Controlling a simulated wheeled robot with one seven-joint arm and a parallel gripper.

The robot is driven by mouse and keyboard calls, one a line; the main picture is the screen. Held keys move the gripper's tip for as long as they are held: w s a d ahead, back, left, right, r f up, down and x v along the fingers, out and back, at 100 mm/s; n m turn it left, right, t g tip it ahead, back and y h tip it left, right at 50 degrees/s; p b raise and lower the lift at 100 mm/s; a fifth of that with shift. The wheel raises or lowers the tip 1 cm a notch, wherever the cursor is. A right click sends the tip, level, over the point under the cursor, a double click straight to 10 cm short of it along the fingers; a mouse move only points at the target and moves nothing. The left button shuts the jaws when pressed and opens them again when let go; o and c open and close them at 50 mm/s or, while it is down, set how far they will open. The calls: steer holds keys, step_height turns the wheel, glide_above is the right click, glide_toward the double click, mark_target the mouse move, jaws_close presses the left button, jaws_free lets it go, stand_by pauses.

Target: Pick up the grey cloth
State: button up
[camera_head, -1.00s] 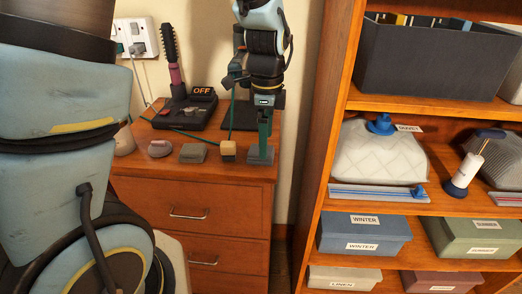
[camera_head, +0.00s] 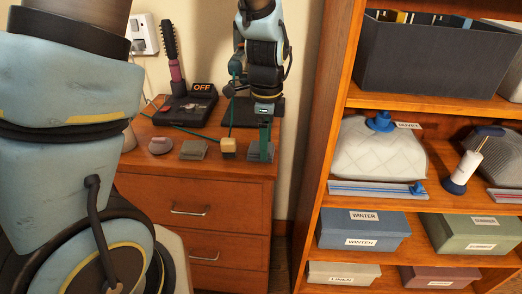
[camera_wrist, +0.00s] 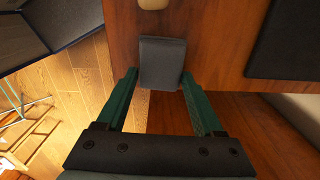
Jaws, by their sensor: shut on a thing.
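A small folded grey cloth (camera_wrist: 162,62) lies between my two green fingers in the wrist view. It also shows at the right front of the dresser top in the head view (camera_head: 256,153). My gripper (camera_wrist: 158,76) is shut on it, with one finger against each side. In the head view my gripper (camera_head: 264,146) points straight down at the cloth, and a finger covers part of it. The cloth is at the dresser's front edge; I cannot tell whether it is clear of the wood.
A second grey folded piece (camera_head: 193,150), a tan block (camera_head: 228,150) and a pinkish rounded item (camera_head: 160,145) sit to the left. A wooden shelf (camera_head: 335,130) rises close on the right.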

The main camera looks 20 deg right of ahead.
steer(key=c, duration=0.3)
step_height(320, 180, up, 10)
steer(key=shift+b, duration=0.85)
steer(key=o, duration=0.8)
steer(key=c, duration=0.7)
